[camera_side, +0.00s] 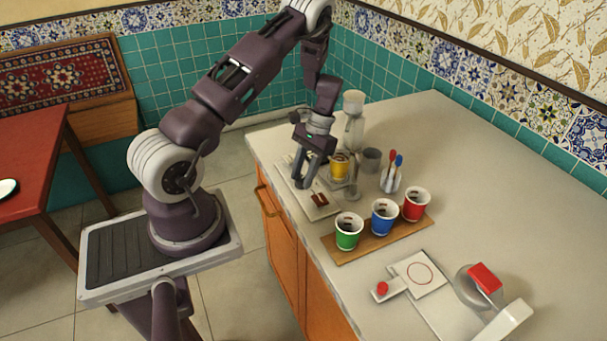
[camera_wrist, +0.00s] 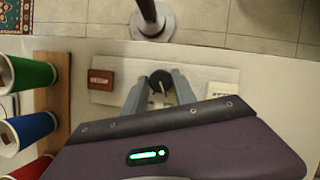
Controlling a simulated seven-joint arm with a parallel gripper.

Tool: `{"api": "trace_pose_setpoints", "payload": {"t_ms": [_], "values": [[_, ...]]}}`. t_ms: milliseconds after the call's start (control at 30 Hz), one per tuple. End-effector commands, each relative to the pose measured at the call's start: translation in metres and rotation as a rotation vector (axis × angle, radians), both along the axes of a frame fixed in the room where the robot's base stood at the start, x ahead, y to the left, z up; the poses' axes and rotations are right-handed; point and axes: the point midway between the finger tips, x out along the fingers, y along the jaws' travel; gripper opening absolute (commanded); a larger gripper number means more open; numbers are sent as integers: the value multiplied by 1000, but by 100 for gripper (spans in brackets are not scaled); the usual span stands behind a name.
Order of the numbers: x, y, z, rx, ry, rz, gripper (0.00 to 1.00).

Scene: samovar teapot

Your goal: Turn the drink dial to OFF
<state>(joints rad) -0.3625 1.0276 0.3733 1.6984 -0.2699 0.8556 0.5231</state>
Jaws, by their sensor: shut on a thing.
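The drink dial (camera_wrist: 161,79) is a round black knob with a white pointer mark, on a pale panel (camera_wrist: 217,75). My gripper (camera_wrist: 160,88) has its two grey fingers on either side of the dial and is shut on it. In the side view my gripper (camera_side: 303,180) points down onto the panel near the counter's left edge, and the dial is hidden behind the fingers. A red-brown square piece (camera_wrist: 101,80) sits on the panel to the left of the dial. A small white label (camera_wrist: 222,89) lies to the right, too small to read.
A yellow cup (camera_side: 340,167) stands just right of my gripper, near a pale dispenser (camera_side: 353,125). Green (camera_side: 348,234), blue (camera_side: 384,219) and red (camera_side: 416,205) cups stand on a wooden board (camera_side: 347,256). The back right counter (camera_side: 500,180) is clear.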

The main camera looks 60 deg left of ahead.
Motion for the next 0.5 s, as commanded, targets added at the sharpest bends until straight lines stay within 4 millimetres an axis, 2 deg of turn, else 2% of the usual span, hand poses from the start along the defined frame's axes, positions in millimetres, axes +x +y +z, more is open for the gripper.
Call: {"api": "trace_pose_setpoints", "payload": {"t_ms": [500], "values": [[-2,3,0,1,-2,487,0]]}}
